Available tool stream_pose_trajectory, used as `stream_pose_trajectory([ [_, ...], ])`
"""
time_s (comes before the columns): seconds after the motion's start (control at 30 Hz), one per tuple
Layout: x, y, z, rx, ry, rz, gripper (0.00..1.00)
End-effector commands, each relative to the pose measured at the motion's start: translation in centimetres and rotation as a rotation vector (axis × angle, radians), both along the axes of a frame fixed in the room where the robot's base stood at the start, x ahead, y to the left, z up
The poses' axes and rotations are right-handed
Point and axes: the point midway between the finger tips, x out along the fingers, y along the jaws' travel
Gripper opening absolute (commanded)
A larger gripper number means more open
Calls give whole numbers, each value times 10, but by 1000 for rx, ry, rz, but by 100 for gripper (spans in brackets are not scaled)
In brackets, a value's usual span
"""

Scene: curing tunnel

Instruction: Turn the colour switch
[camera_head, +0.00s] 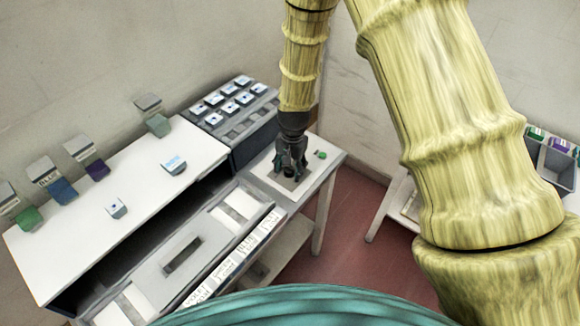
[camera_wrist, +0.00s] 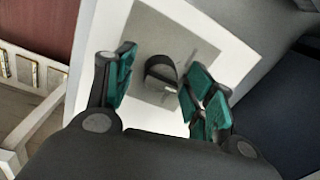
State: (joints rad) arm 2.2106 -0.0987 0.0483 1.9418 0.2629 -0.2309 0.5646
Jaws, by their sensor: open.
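The colour switch appears as a dark rounded knob (camera_wrist: 161,72) on a grey square plate (camera_wrist: 150,30) in the wrist view. The plate lies on a small white stand (camera_head: 325,167) in the head view. My gripper (camera_head: 291,172) points down over this stand, and its fingers hide the knob there. In the wrist view my gripper (camera_wrist: 163,88) is open, with one teal-padded finger on each side of the knob. A gap shows between the knob and both fingers. I cannot tell how high the fingertips are above the plate.
A small green piece (camera_head: 320,154) lies on the stand beside my gripper. A dark rack (camera_head: 238,108) with several white-topped pieces stands behind. Another table with a grey bin (camera_head: 556,165) is at right.

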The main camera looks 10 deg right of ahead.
Motion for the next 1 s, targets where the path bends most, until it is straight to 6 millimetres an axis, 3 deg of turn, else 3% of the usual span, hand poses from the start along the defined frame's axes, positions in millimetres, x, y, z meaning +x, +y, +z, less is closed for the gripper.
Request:
stream_pose_trajectory([
  [0.03, 0, 0, 0, 0, 0, 0, 52],
  [0.3, 0, 0, 0, 0, 0, 0, 8],
  [0.67, 1, 0, 0, 0, -1, 51, 8],
  [1.0, 1, -1, -1, 0, -1, 289, 8],
])
